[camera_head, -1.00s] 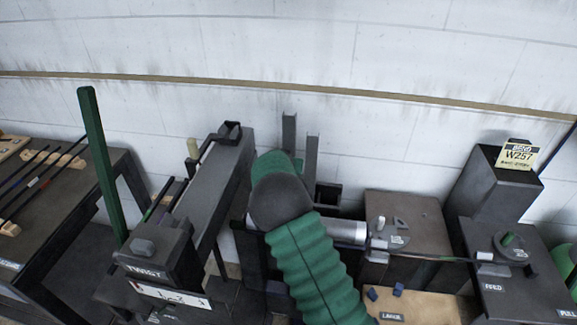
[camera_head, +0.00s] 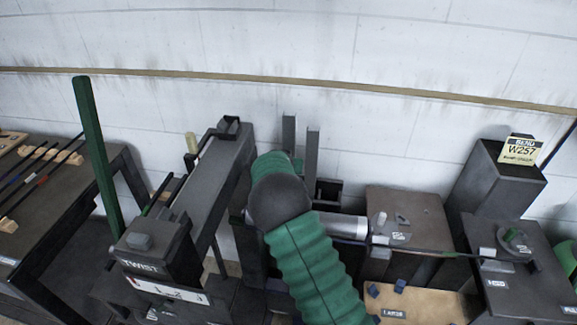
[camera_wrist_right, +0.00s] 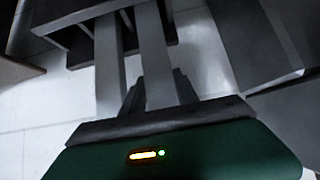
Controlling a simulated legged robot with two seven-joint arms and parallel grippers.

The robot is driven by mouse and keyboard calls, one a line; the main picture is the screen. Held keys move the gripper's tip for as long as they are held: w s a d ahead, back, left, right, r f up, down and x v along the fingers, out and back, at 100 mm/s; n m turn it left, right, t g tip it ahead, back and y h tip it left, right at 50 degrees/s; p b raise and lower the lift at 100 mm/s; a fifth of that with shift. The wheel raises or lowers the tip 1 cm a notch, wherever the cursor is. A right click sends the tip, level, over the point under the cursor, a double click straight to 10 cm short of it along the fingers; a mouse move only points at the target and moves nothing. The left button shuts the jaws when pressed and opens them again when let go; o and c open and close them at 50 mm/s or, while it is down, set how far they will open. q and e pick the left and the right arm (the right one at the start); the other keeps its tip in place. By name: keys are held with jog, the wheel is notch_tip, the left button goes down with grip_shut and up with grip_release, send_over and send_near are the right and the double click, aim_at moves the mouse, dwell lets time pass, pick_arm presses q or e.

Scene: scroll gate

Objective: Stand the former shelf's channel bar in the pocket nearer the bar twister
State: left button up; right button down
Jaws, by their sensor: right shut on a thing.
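My right arm crosses the middle of the head view and hides its gripper there. In the right wrist view my right gripper (camera_wrist_right: 158,95) is shut on a grey channel bar (camera_wrist_right: 156,50), which runs up toward a dark frame (camera_wrist_right: 75,45). A second grey bar (camera_wrist_right: 110,70) stands beside it. In the head view the held bar seems to be the left upright bar (camera_head: 289,135); the other bar (camera_head: 312,155) stands just right of it, by a dark open box (camera_head: 328,190). The lower ends and seating are hidden. The bar twister (camera_head: 155,255), labelled TWIST, is to the left. My left gripper is out of view.
A green post (camera_head: 97,155) rises left of the twister. A table with rods (camera_head: 60,210) is at far left. A bending station with a W257 sign (camera_head: 520,150) and a brown block (camera_head: 408,215) are on the right. The wall is behind.

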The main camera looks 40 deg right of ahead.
jog(key=shift+f+b, duration=1.8)
jog(key=shift+f, duration=0.35)
jog(key=c, duration=0.8)
grip_release()
jog(key=shift+c, duration=0.2)
jog(key=o, duration=0.5)
jog(key=shift+c, duration=0.2)
jog(key=shift+r, duration=0.1)
notch_tip(320, 180, up, 7)
jog(key=p, duration=0.4)
jog(key=shift+p, duration=0.35)
